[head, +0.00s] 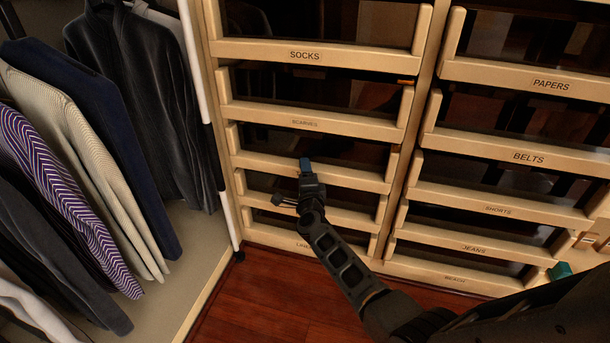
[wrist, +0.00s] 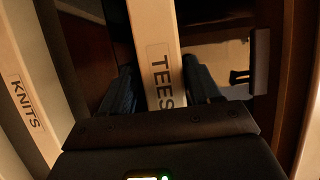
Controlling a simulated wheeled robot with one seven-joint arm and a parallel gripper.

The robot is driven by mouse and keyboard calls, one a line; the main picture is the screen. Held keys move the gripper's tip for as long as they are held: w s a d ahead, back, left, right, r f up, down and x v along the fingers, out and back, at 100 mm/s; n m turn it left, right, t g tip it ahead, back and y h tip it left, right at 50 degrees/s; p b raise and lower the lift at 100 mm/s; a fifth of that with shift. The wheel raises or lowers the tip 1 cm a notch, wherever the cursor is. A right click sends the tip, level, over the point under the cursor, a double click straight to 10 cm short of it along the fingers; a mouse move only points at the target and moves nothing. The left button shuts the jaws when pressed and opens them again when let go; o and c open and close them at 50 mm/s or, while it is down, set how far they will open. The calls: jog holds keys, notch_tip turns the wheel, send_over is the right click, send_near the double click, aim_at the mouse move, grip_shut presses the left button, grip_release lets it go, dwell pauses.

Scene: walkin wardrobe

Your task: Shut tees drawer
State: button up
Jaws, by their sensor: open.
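The tees drawer (head: 262,160) is the third down in the left column, with a pale wood front. In the wrist view its TEES label (wrist: 163,75) runs sideways between my fingers. My gripper (head: 305,165) is at the middle of this front and hides its label in the head view. In the wrist view my gripper (wrist: 158,84) is open, with one dark finger on either side of the front board. I cannot tell whether the fingers touch it. How far the drawer stands out is hard to judge.
Another drawer column, with the belts drawer (head: 527,157), stands to the right. Hanging clothes (head: 90,150) fill the left side. Clear wood floor (head: 270,285) lies in front.

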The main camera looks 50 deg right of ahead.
jog(key=shift+d+r, duration=0.15)
jog(key=shift+r, duration=0.15)
jog(key=p+v, duration=0.3)
jog(key=v, duration=0.5)
jog(key=shift+f, duration=0.3)
